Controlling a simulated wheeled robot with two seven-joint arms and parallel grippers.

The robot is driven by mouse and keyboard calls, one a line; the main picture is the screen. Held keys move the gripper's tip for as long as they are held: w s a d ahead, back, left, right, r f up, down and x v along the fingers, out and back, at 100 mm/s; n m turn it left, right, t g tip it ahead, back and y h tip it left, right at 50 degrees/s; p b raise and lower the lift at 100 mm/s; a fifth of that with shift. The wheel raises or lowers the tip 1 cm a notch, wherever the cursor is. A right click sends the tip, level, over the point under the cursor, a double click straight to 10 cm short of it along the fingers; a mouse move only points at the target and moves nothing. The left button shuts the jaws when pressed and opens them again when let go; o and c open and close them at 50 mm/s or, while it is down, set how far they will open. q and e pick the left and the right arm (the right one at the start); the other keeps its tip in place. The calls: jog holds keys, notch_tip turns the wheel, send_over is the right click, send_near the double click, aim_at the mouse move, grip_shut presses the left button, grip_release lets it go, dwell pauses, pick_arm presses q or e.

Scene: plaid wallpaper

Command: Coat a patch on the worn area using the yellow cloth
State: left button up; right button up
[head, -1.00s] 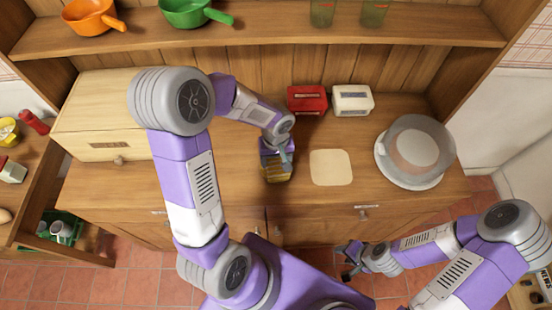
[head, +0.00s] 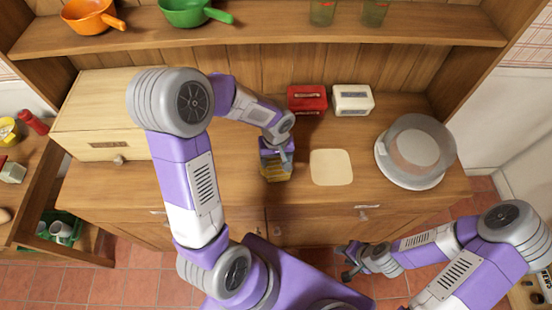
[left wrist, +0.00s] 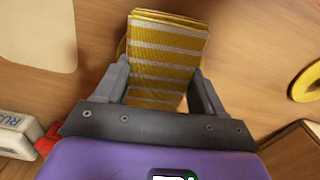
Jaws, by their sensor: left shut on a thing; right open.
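The yellow cloth (left wrist: 165,55), folded with pale stripes, is between the fingers of my left gripper (left wrist: 163,88). My left gripper (head: 277,157) is shut on it, and the cloth (head: 277,173) is over or on the counter; I cannot tell whether it touches the wood. The worn area (head: 331,167), a pale square patch, lies just to the right of the cloth, apart from it. It also shows at upper left in the left wrist view (left wrist: 38,35). My right gripper (head: 350,262) is open and empty, low in front of the counter.
Red (head: 307,99) and white (head: 352,100) boxes stand behind the patch. A large round grey-white object (head: 415,152) stands right of it. A wooden cabinet (head: 105,120) is at left. A yellow round thing (left wrist: 306,82) shows at the left wrist view's right edge.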

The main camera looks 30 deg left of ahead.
aim_at(276, 161)
pick_arm(q)
jog(key=shift+s, duration=0.1)
dwell(0.5)
jog(key=shift+r+p, duration=2.5)
jog(key=shift+r, duration=1)
jog(key=shift+f, duration=0.1)
